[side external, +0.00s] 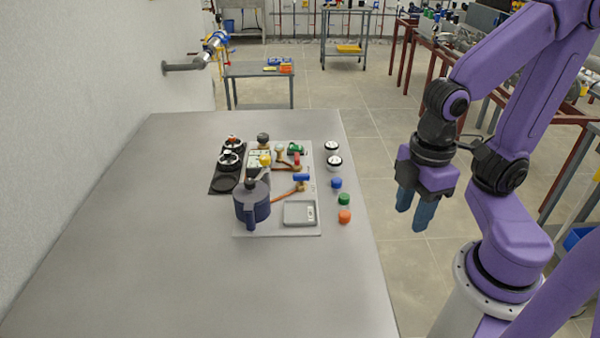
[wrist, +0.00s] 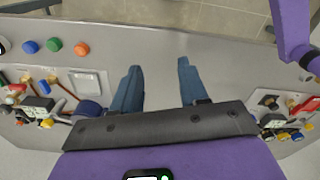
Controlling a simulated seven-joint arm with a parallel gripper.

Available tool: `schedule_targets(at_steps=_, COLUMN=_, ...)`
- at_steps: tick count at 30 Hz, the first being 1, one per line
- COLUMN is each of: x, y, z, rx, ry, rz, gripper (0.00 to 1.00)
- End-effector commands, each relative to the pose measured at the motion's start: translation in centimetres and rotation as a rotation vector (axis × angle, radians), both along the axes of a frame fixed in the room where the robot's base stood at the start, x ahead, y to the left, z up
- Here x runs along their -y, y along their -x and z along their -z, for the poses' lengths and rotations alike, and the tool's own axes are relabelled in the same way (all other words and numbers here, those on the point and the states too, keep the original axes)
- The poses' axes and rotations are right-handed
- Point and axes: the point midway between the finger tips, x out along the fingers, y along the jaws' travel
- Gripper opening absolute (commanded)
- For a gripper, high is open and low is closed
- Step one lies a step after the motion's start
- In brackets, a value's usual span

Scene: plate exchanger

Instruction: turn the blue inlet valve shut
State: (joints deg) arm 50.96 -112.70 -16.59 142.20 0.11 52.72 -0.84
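The blue inlet valve (side external: 301,177) has a blue bar handle on a brass body, joined to a copper pipe on the grey panel. In the wrist view a small blue handle (wrist: 52,79) shows at the left, beside the copper pipes. A valve with a red handle (side external: 296,160) sits just behind it. My gripper (side external: 414,208) hangs off the right side of the table, well apart from the valve. Its two blue fingers are spread with nothing between them, as the wrist view also shows (wrist: 159,66).
A dark blue pot (side external: 252,203) and a grey tray (side external: 300,212) flank the valve's front. Blue (side external: 336,183), green (side external: 344,199) and orange (side external: 344,216) caps stand to the right, with two black-and-white round parts (side external: 333,160) behind. The table's front (side external: 220,285) is clear.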

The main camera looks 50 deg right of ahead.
Motion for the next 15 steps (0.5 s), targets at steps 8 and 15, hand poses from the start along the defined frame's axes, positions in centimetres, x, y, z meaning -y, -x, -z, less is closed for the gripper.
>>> schedule_targets(at_steps=8, x=-2.4, y=-7.5, z=-1.8, rx=0.0, ry=0.008, rz=0.074, gripper=0.43)
schedule_targets(at_steps=15, x=-2.4, y=-16.1, z=-3.1, rx=-0.002, ry=0.015, rz=0.142, gripper=0.43)
